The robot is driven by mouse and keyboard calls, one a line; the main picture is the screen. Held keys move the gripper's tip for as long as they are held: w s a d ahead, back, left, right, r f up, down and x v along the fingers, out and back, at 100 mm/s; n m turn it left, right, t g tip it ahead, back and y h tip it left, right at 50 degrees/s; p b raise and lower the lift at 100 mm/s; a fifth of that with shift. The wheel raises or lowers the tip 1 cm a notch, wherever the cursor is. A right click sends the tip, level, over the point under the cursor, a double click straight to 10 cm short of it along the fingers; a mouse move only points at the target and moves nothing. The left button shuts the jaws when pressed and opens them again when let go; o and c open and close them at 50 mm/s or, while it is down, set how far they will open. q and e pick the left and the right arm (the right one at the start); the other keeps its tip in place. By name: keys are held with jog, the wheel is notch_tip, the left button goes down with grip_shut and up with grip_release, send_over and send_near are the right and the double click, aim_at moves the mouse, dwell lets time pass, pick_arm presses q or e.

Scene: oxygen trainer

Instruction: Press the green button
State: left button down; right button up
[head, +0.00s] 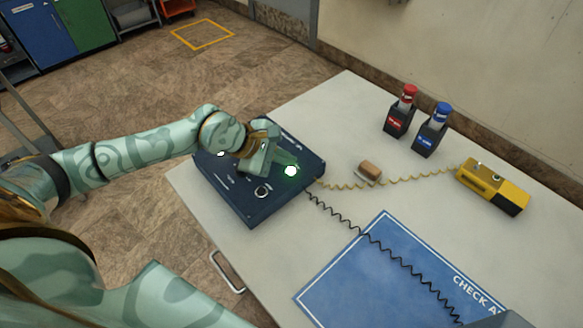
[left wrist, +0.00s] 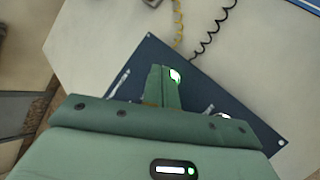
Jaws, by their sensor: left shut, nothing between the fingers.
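The green button (head: 291,171) glows bright, whitish with a green rim, on the dark blue panel box (head: 252,212) on the table. In the left wrist view the glowing button (left wrist: 176,75) shows just beside the tip of the shut fingers. My left gripper (head: 287,160) is shut and empty, reaching over the panel with its fingertips right at the button. Whether they touch it I cannot tell. The gripper also shows in the left wrist view (left wrist: 163,72). It hides part of the panel. My right gripper is not in view.
A black knob (head: 262,191) sits on the panel. Yellow and black coiled cords run from the panel. A yellow device (head: 493,186), a brown-topped block (head: 369,171), red (head: 401,112) and blue (head: 433,131) bottles in holders and a blue mat (head: 380,275) are on the table.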

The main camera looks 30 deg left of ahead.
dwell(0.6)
pick_arm(q)
jog(key=shift+f, duration=0.45)
jog(key=shift+f+b, duration=0.25)
jog(key=shift+b, duration=0.1)
dwell(0.3)
jog(key=shift+r+p, duration=0.6)
jog(key=shift+r, duration=0.15)
notch_tip(320, 180, up, 6)
jog(key=p, duration=0.4)
